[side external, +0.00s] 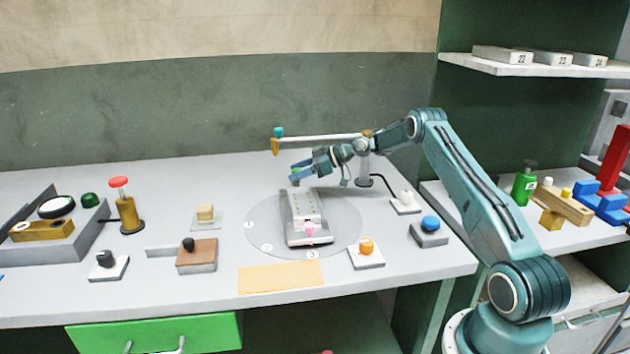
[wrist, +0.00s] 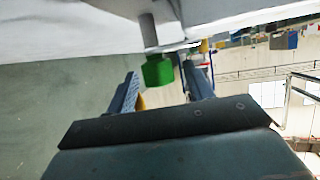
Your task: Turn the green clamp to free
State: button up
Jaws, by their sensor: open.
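The green clamp (wrist: 158,72) shows in the wrist view as a bright green knob on a grey stem, joined to a pale surface at the top of the picture. My gripper (wrist: 160,82) is open, with one blue finger on each side of the knob in this view. I see a gap on both sides, and cannot tell how far the knob reaches between the fingers. In the side view my gripper (side external: 297,172) is above the back end of a grey block fixture (side external: 291,221) with a pink piece at its front. The clamp is mostly hidden there by the fingers.
The fixture stands on a numbered round plate (side external: 262,222). A horizontal bar (side external: 322,138) on a post runs behind my gripper. An orange knob (side external: 367,245), a blue button (side external: 430,223) and a brown block (side external: 197,253) stand around. The front middle is clear beside a tan mat (side external: 281,277).

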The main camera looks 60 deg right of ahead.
jog(key=shift+w+a+f, duration=0.1)
jog(key=shift+w+a, duration=0.05)
jog(key=shift+w, duration=0.1)
jog(key=shift+c, duration=0.4)
jog(key=c, duration=0.9)
jog(key=shift+m+t+h, duration=0.4)
jog(key=shift+m+h, duration=0.3)
jog(key=shift+a+m+t+h, duration=0.1)
jog(key=shift+m+t+h, duration=0.5)
jog(key=shift+m+h, duration=3)
jog(key=shift+h, duration=0.5)
